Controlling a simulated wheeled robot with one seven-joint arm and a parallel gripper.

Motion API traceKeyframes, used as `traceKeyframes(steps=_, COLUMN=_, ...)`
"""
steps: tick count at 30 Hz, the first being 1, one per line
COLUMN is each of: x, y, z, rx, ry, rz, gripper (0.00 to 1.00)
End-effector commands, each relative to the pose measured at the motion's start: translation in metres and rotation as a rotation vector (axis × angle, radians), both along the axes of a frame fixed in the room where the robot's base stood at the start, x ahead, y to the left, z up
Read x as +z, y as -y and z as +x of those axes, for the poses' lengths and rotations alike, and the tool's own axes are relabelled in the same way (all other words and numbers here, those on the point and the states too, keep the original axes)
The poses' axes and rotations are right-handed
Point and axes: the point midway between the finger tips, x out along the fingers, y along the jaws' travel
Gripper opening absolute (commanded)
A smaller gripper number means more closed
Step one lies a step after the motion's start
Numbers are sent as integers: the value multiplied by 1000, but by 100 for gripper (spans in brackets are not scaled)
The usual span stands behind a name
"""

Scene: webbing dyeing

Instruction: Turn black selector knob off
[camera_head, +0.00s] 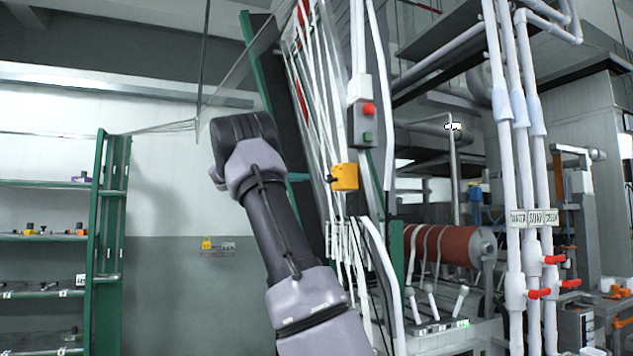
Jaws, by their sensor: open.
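A yellow box (346,177) hangs on the machine's front, right of my raised arm. A small black part (331,179) sticks out from its left side; it looks like the black selector knob, but it is too small to read its position. My arm rises from the bottom middle and bends at a dark joint at upper left of centre. My gripper does not show in this view, so its place relative to the knob cannot be seen.
A grey button box (364,123) with red and green buttons is above the yellow box. White webbing strands (318,110) run beside it. White pipes (530,150) with red valve handles stand at right.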

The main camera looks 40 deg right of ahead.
Motion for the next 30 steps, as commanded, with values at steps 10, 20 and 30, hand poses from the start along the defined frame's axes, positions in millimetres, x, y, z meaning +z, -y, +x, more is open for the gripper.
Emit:
traceKeyframes(steps=10, x=-1, y=64, z=-16, rx=-2, ry=1, rz=3, gripper=72)
traceKeyframes(steps=20, x=-1, y=86, z=-21, rx=2, ry=2, rz=3, gripper=72)
traceKeyframes(steps=30, x=-1, y=86, z=-21, rx=2, ry=2, rz=3, gripper=22)
